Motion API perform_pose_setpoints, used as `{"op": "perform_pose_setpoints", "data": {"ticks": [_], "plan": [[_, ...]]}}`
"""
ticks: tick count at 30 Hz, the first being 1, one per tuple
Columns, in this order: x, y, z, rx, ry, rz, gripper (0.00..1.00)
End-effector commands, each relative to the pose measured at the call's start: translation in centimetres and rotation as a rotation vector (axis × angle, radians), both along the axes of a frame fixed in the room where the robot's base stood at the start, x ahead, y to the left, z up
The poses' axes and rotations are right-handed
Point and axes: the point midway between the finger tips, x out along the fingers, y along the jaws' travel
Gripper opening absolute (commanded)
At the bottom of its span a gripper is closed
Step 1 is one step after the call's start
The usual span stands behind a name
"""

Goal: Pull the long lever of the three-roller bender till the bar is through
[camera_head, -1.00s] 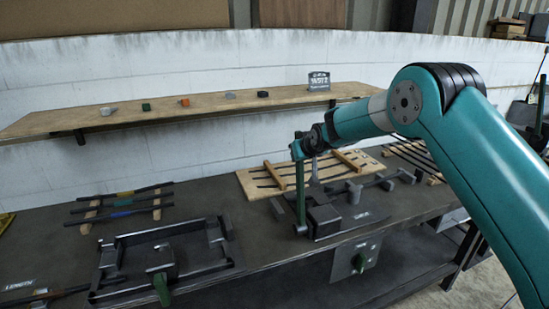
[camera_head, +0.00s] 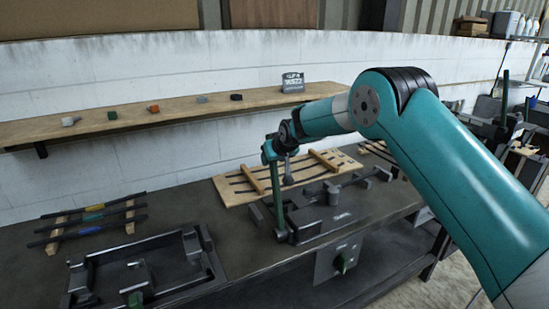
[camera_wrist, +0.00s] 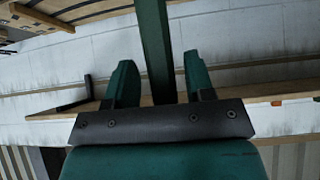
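The three-roller bender (camera_head: 312,222) is a dark machine on the bench, with a short roller-like post (camera_head: 333,193) and a dark bar (camera_head: 355,183) at its right. Its long green lever (camera_head: 279,205) stands nearly upright at the left side. My gripper (camera_head: 268,152) is at the lever's upper end. In the wrist view, the lever (camera_wrist: 157,50) runs between the two green fingers of my gripper (camera_wrist: 158,80). The fingers are apart, with a narrow gap seen on each side of the lever. Whether the bar lies between the rollers is too small to tell.
A wooden board (camera_head: 230,187) with several dark rods lies behind the bender. A dark frame fixture (camera_head: 205,265) stands to the left, and a rack of rods (camera_head: 90,215) behind it. A wall shelf (camera_head: 190,112) holds small parts and a sign (camera_head: 292,82).

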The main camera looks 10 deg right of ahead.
Motion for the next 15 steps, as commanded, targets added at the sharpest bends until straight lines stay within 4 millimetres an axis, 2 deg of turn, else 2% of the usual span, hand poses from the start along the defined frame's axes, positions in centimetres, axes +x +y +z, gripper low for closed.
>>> {"op": "perform_pose_setpoints", "data": {"ticks": [8, 15], "plan": [[-0.2, 0.0, 0.2, 0.002, -0.001, 0.003, 0.49], [-2.4, -0.7, 2.5, 0.002, -0.003, 0.001, 0.49]]}}
